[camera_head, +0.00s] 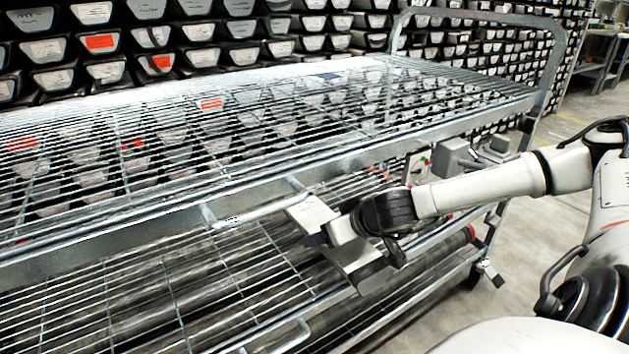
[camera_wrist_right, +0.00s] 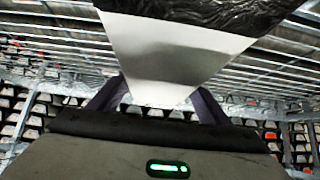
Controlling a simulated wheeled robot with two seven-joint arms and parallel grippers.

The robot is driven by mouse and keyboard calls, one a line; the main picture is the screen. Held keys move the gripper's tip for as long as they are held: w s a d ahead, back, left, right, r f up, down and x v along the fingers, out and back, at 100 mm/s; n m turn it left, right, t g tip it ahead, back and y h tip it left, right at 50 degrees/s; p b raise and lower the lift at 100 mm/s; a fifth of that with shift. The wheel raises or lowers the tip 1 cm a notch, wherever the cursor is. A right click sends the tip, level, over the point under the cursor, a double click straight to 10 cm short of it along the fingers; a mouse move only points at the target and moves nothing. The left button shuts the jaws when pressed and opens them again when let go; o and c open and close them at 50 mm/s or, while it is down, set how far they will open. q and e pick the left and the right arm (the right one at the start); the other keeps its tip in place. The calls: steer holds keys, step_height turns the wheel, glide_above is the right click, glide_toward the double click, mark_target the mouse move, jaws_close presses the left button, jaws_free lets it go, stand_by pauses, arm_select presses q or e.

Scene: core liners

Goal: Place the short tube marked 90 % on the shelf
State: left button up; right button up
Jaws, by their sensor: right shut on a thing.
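My right gripper (camera_head: 322,238) reaches in from the right, at the front side of the wire cart, just below the front edge of the upper shelf (camera_head: 165,222). It is shut on a pale grey and white piece, which I take for the short tube; it shows in the right wrist view (camera_wrist_right: 180,50) between the two dark fingers. Crinkled black material covers its top there. I cannot read a 90 % mark on it. The lower shelf (camera_head: 150,290) carries long dark tubes seen through the wires. My left gripper is not in view.
The upper shelf's wire deck looks bare. A bent handle (camera_head: 255,208) sticks out from its front rail close to my gripper. A tall tubular push bar (camera_head: 480,18) rises at the cart's right end. A wall of stacked dark liners (camera_head: 200,35) stands behind.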

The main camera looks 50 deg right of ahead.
steer(key=w+d, duration=0.1)
steer(key=w, duration=0.3)
steer(key=w+d, duration=0.1)
steer(key=w, duration=0.3)
steer(key=w+d+b, duration=0.1)
steer(key=w, duration=0.4)
steer(key=shift+r, duration=0.25)
steer(key=w, duration=0.2)
steer(key=w+b, duration=0.1)
steer(key=shift+w+d+f, duration=0.1)
steer(key=shift+d+f, duration=0.25)
steer(key=shift+f, duration=0.05)
steer(key=shift+f+b, duration=0.3)
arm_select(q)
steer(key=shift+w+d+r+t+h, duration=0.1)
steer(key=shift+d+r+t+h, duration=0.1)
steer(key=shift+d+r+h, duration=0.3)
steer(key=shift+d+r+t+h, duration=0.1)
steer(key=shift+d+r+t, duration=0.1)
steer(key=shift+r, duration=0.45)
arm_select(e)
steer(key=shift+f, duration=0.1)
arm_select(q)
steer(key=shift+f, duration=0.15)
arm_select(e)
steer(key=o, duration=2)
steer(key=shift+s+f, duration=0.2)
steer(key=shift+f, duration=0.05)
